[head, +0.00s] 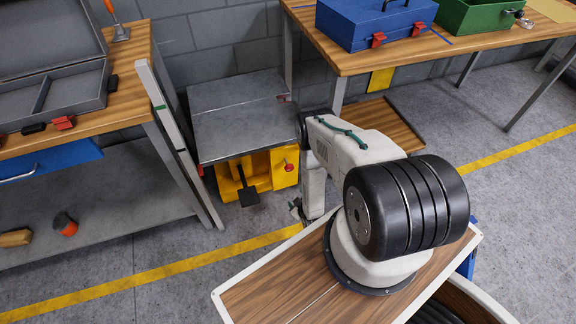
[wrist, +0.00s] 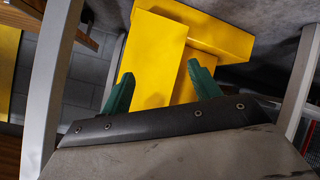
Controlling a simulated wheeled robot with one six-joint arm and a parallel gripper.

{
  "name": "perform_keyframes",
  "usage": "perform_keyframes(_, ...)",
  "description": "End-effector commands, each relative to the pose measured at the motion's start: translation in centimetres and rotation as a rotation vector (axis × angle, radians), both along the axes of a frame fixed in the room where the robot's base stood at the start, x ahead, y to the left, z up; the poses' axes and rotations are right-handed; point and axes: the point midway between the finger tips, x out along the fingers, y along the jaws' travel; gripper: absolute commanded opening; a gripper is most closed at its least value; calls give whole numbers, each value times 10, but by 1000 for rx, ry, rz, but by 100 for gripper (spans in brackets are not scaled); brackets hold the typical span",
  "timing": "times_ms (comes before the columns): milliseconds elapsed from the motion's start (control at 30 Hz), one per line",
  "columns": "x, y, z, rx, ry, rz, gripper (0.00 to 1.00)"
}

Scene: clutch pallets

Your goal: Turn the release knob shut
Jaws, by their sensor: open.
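The release knob (head: 288,167) looks like a small red knob on the right part of the yellow lift base (head: 258,172), under a grey platform (head: 240,115). Its turn position is too small to tell. In the wrist view my gripper (wrist: 163,86) is open, its two green fingers apart with nothing between them. The yellow base (wrist: 160,55) fills the view beyond the fingers. The knob does not show in the wrist view. In the head view my arm comes down just right of the base, and the fingers are not clearly seen.
A black pedal (head: 248,195) sticks out at the front of the base. A workbench with a grey case (head: 60,110) stands at left. A wooden bench (head: 430,48) with blue and green toolboxes stands at the back right. The floor before the lift is clear.

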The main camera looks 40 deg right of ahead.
Motion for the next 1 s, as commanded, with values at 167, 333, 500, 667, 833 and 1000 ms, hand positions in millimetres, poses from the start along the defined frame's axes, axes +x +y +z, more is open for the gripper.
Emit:
perform_keyframes(167, 40, -14, 52, -181, -317, 34, 62)
perform_keyframes(333, 49, -18, 90, -292, -480, 42, 62)
perform_keyframes(500, 57, -21, 99, -336, -515, 47, 62)
perform_keyframes(667, 81, -27, 100, -335, -515, 48, 62)
perform_keyframes(833, 106, -34, 99, -334, -513, 48, 62)
perform_keyframes(1000, 121, -39, 99, -334, -511, 47, 62)
